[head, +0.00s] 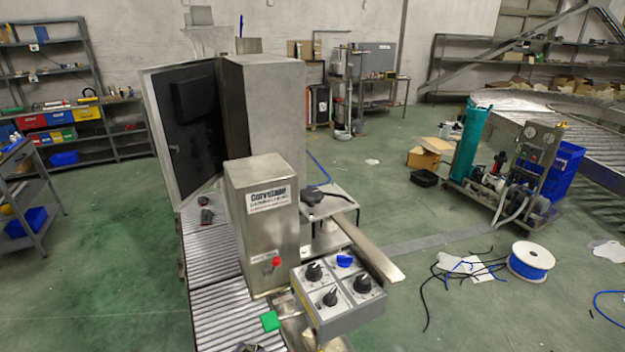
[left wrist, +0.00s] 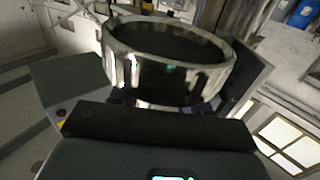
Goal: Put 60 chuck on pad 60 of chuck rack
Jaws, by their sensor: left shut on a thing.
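In the left wrist view a round, shiny metal chuck (left wrist: 165,85) with a dark hollow top sits between the two dark fingers of my left gripper (left wrist: 160,98). The gripper is shut on it. I cannot read a number on the chuck. My left gripper does not show in the head view, and my right gripper is in neither view. I cannot pick out the chuck rack or a pad marked 60 for certain.
A grey box with black knobs and a blue piece (head: 338,292) stands front centre. Behind it are a metal cabinet with a red button (head: 262,222) and a roller conveyor (head: 215,262). A blue cable reel (head: 531,260) lies right.

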